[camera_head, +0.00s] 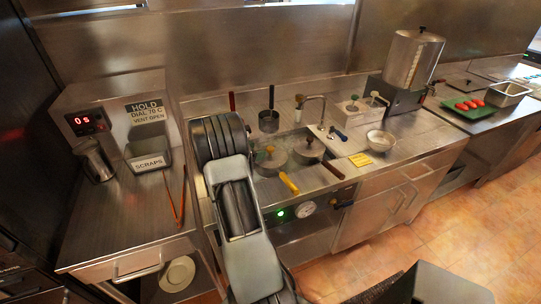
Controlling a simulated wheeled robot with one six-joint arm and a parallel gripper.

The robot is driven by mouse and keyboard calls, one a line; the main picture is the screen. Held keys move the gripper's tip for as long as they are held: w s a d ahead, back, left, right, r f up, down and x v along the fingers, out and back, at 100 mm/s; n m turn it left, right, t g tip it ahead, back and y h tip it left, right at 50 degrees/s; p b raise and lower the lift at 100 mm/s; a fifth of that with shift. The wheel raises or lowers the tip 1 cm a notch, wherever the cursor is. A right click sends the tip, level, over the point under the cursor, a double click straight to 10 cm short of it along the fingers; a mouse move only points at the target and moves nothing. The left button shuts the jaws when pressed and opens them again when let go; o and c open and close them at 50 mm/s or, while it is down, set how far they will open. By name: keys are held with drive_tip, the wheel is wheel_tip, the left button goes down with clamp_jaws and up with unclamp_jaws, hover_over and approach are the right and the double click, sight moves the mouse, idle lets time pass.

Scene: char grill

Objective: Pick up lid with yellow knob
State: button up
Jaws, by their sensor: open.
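The left lid (271,164) has a small knob (270,149) that looks yellowish-green. The right lid (308,153) has a brownish knob (309,141). My arm crosses the lower middle of the view, and its dark ridged joint stands just left of the left lid, hiding the counter there. I cannot make out my gripper's fingers, so their place relative to the lids is unclear. Nothing is seen held.
A yellow-handled tool (288,183) and a dark-handled one (333,170) stick out over the front edge. A faucet (317,108) rises behind the lids. A white bowl (381,140) and yellow card (360,160) lie right. Red-orange tongs (174,200) lie left.

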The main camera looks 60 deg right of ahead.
sight(268, 149)
drive_tip(key=shift+f+p+x, duration=0.15)
drive_tip(key=shift+p+x, duration=0.4)
drive_tip(key=shift+x, duration=1.3)
drive_tip(key=shift+f+p+x, duration=0.1)
drive_tip(key=shift+p+x, duration=0.45)
drive_tip(key=shift+x, duration=1.3)
drive_tip(key=shift+w+a, duration=0.1)
drive_tip(key=shift+a, duration=0.05)
drive_tip(key=shift+c, duration=0.5)
drive_tip(key=c, duration=0.9)
drive_tip(key=shift+c, duration=0.2)
drive_tip(key=shift+r, duration=0.15)
